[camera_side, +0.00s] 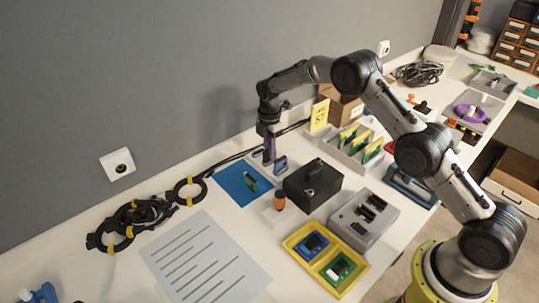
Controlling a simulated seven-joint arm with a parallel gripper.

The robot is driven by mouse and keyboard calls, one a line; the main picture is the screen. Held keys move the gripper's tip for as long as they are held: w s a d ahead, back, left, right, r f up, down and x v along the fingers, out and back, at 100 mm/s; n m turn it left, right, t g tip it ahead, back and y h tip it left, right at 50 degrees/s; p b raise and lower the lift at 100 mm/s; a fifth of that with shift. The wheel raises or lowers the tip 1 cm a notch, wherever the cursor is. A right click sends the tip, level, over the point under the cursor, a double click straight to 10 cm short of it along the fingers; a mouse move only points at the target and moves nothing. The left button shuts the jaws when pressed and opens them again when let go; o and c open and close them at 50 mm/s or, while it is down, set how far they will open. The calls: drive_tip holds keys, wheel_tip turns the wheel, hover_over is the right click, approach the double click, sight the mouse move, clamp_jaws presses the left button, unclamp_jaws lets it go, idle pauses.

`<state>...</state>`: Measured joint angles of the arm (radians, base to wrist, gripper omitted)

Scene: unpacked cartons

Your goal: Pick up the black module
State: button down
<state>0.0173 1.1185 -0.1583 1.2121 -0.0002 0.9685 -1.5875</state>
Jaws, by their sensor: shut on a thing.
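My gripper (269,157) points straight down over the back of the table, beside the far edge of the blue mat (228,187). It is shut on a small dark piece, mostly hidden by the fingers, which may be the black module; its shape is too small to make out. Low grey holders stand right at the fingertips, and one beside them bears an upright blue module (281,164). I cannot tell whether the held piece is clear of its holder. A green module (250,183) stands on the blue mat.
A black box (312,186) stands close in front of the gripper. A grey slotted block (364,219), a yellow tray (326,258) with blue and green boards, and an orange-topped bottle (280,200) lie nearer. A grey rack (352,147) with yellow-green cards is to the right. Cables lie left.

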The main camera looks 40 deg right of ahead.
drive_tip(key=shift+r, duration=0.8)
drive_tip(key=s+r, duration=1.1)
drive_tip(key=s, duration=0.3)
drive_tip(key=shift+r, duration=0.25)
drive_tip(key=shift+a, duration=0.1)
